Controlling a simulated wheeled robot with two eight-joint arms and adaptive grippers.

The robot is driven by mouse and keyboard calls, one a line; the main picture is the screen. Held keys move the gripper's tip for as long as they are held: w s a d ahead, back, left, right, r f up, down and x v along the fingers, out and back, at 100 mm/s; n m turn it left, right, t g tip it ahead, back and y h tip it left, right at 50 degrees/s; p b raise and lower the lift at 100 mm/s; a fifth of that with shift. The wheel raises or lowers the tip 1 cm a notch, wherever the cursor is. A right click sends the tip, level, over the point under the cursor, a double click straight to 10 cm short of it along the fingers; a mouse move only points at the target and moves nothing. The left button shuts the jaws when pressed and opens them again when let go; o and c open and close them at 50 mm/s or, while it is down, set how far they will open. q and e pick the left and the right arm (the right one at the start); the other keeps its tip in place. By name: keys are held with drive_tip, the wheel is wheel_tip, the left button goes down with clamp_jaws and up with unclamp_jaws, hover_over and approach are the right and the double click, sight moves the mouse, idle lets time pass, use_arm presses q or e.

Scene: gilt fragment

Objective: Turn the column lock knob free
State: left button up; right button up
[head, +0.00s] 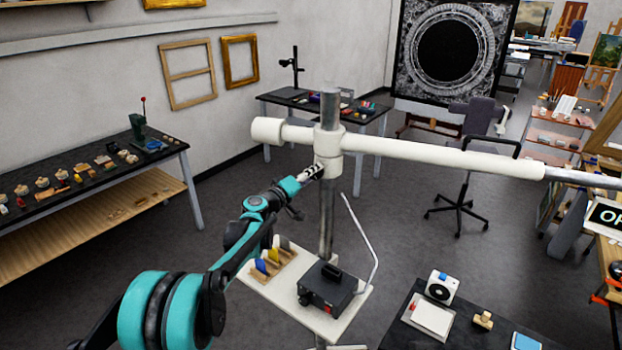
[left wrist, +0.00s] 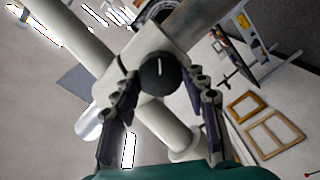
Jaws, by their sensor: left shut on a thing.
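The column lock knob (left wrist: 160,73) is round and black with a short white mark on its face. It sits on the white collar clamp (head: 328,143) around the upright steel column (head: 326,222). My left gripper (head: 314,172) reaches up to the collar from the lower left in the head view. In the left wrist view its two fingers (left wrist: 161,88) lie on either side of the knob, and it is shut on the knob. The knob is hidden behind the fingers in the head view. My right gripper is not in view.
A long white horizontal arm (head: 430,155) crosses the column at the collar. Below stands a small white tray table (head: 322,322) with a black box (head: 327,288) and a thin bent rod (head: 368,240). A dark workbench (head: 80,197) with small items stands at the left wall.

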use_arm(q)
drive_tip(key=n+b, duration=0.1)
drive_tip(key=n, duration=0.4)
drive_tip(key=n+b, duration=0.1)
drive_tip(key=n, duration=0.4)
drive_tip(key=shift+a+f+n+g+h, duration=0.1)
drive_tip(key=shift+a+n+g+h, duration=0.05)
drive_tip(key=shift+n+g+h, duration=0.2)
idle(0.5)
drive_tip(key=o, duration=1.2)
drive_tip(key=shift+c, duration=0.2)
drive_tip(key=v, duration=1.2)
